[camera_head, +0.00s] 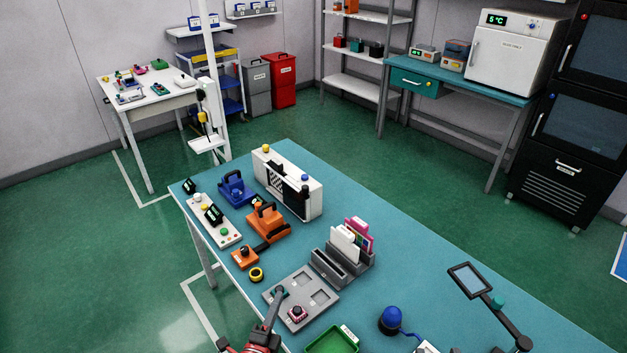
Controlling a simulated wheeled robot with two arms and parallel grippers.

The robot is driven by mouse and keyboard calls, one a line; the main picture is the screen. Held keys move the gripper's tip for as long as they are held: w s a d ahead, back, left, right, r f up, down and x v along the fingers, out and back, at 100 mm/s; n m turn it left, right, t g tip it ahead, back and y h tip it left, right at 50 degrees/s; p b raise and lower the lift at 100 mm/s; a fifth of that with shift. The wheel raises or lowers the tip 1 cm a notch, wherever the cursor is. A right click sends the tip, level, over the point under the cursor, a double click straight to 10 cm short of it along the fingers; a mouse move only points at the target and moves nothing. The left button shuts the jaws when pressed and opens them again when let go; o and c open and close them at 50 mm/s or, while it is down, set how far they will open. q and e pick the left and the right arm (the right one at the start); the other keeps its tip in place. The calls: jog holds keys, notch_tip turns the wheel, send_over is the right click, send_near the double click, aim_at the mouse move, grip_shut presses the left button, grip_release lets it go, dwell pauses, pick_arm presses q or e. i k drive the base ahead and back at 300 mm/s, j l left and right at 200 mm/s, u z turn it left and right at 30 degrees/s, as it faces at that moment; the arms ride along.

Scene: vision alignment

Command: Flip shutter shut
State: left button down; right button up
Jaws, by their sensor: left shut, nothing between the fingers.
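A white box (301,199) stands upright at the far part of the blue-topped table. Its front has a checkered patch (275,182) and a dark vertical part beside it; a yellow knob and a blue knob sit on top. I cannot tell for certain which part is the shutter, or whether it is open. My left gripper (278,293) is at the near edge of the table, over the left side of a grey plate with recesses. It is shut and empty, well apart from the white box. My right gripper is not in view.
Between my left gripper and the box stand an orange device (268,226), a blue device (233,190), a yellow ring (256,274) and a grey card rack (340,268). A green tray (332,342), blue beacon (391,319) and small screen (468,280) are nearer.

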aim_at(294, 200)
jog(key=i+l, duration=0.1)
jog(key=i, duration=0.35)
jog(key=i+l, duration=0.1)
jog(key=i, duration=0.4)
